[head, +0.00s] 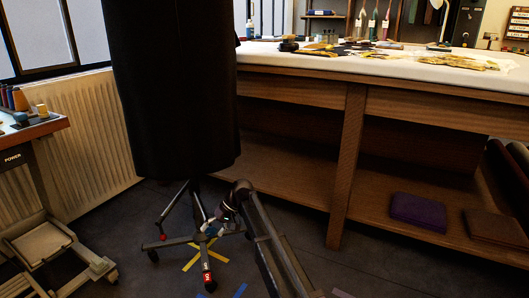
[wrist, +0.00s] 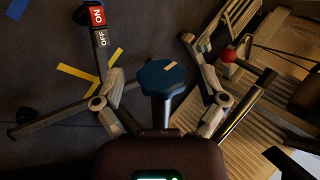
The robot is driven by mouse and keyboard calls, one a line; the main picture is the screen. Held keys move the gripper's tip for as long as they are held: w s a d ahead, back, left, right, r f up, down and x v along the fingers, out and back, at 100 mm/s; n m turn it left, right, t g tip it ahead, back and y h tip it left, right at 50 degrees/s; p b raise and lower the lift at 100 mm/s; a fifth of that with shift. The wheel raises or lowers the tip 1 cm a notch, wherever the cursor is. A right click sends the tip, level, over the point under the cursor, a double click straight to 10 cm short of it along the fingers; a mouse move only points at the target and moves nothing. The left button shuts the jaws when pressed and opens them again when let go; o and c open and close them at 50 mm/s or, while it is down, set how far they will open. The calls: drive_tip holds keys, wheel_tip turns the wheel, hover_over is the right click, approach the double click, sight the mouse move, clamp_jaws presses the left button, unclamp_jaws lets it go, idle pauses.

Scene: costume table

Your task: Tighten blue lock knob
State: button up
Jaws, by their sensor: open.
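The blue lock knob (wrist: 161,78) shows in the wrist view as a faceted blue head with a pale strip on top, on a dark stem. My gripper (wrist: 160,85) is open, with one finger on each side of the knob and a visible gap on both sides. In the head view my gripper (head: 217,222) is low beside the legs of the wheeled stand (head: 192,203), under the black garment (head: 177,85).
A red ON/OFF pedal (wrist: 97,17) sits on one stand leg; a red ball knob (wrist: 228,56) is to the right. Yellow tape (head: 192,262) marks the floor. A wooden table (head: 345,150) stands right, a radiator (head: 85,140) left, and a wheeled frame (head: 45,245) at lower left.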

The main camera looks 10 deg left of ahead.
drive_tip(key=s+d+r+m+t+h+p, duration=0.15)
drive_tip(key=s+d+r+p, duration=0.5)
drive_tip(key=d, duration=0.75)
drive_tip(key=s+d+r+m+t+h+p, duration=0.1)
drive_tip(key=s+d+r+m+h+p, duration=0.35)
drive_tip(key=d, duration=0.95)
drive_tip(key=s+d+r+m+t+h+p, duration=0.15)
drive_tip(key=s+d+r+p, duration=0.45)
drive_tip(key=d+p, duration=0.6)
wheel_tip(320, 180, up, 37)
drive_tip(key=d+p, duration=0.2)
drive_tip(key=p, duration=3.3)
drive_tip(key=shift+d+n+y, duration=0.3)
drive_tip(key=shift+n+y, duration=0.05)
drive_tip(key=c, duration=0.5)
